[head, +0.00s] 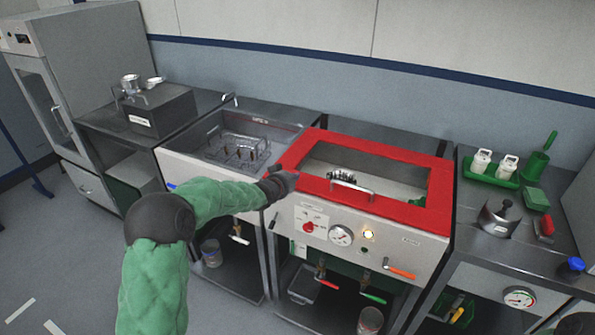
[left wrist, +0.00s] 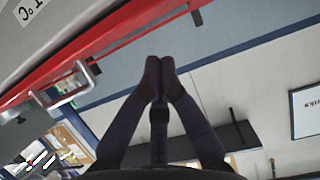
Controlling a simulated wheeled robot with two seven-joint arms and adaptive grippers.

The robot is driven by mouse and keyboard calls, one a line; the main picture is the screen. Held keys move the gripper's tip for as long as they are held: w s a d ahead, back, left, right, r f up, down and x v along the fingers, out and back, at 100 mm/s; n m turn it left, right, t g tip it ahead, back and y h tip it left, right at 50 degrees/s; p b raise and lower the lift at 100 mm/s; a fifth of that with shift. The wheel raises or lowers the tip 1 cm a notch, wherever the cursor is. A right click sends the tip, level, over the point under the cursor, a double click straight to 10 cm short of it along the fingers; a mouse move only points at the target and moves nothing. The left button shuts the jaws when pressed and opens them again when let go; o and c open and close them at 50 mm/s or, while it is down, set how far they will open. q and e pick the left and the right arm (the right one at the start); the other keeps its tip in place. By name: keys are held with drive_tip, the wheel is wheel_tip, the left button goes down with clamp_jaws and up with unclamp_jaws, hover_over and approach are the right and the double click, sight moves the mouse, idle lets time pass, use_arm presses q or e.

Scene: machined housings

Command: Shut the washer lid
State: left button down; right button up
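The washer (head: 380,240) stands at centre right in the head view, with a gauge, a lit lamp and taps on its front. Its red-framed lid (head: 400,208) lies about flat over the top, with a window and a front handle (head: 352,187); I cannot tell whether a small gap is left under it. My left gripper (head: 280,184) is at the lid's front left corner; contact is unclear. In the left wrist view its fingers (left wrist: 159,62) are together and empty, with the red edge (left wrist: 95,50) and handle (left wrist: 72,85) to their left.
An open sink with a wire basket (head: 238,148) is left of the washer. A counter at right holds white bottles in a green tray (head: 490,178) and a metal pot (head: 500,216). A tall cabinet (head: 95,70) stands far left. The floor at front left is clear.

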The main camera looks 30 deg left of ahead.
use_arm(q)
drive_tip(key=shift+f, duration=0.2)
idle(0.3)
wheel_tip(320, 180, up, 4)
drive_tip(key=p, duration=0.2)
drive_tip(key=s+f+p, duration=0.1)
drive_tip(key=s+f, duration=0.2)
drive_tip(key=s, duration=0.6)
drive_tip(key=shift+s+f, duration=0.2)
drive_tip(key=shift+s, duration=0.05)
